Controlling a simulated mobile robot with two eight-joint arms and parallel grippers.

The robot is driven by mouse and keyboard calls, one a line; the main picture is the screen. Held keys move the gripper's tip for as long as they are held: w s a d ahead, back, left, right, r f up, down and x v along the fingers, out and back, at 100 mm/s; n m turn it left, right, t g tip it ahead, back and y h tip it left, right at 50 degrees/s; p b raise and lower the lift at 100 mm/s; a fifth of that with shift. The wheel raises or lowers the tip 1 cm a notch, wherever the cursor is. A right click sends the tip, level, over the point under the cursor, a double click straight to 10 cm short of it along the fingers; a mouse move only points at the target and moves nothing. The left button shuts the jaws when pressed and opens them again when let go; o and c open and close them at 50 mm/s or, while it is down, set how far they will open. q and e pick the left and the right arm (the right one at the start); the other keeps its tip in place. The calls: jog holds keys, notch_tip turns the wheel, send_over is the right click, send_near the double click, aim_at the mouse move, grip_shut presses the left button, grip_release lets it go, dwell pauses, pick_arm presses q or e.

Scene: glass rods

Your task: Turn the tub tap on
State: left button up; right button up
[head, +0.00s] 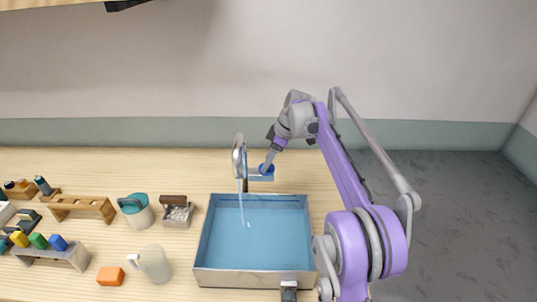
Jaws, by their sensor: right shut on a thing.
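The tub (207,225) is a grey-rimmed rectangular basin with blue inside, standing on the wooden bench. The tap (239,160) rises behind its back edge, with a curved metal spout and a blue handle (266,176) on its right side. A thin pale stream of water (243,208) runs from the spout down into the tub. My right gripper (268,165) reaches in from the right and is shut on the blue handle. The fingertips are small and partly hidden against the handle. My left gripper does not show.
Wooden racks (82,208) with coloured pieces are at the far left. The bench behind the tap is clear.

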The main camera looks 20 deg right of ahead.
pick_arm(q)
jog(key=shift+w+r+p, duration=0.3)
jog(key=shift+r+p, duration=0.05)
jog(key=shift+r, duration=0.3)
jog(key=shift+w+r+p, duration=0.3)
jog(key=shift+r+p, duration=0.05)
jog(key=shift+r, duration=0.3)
pick_arm(e)
jog(key=shift+w+r+n+g+y, duration=0.1)
jog(key=shift+n+g+y, duration=0.25)
jog(key=shift+n, duration=0.95)
jog(key=o, duration=1.4)
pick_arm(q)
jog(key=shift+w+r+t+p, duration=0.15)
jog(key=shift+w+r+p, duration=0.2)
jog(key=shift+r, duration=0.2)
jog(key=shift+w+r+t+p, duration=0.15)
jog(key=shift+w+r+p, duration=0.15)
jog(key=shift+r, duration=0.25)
pick_arm(e)
jog(key=v, duration=1)
jog(key=shift+d+r, duration=0.1)
jog(key=shift+r, duration=0.3)
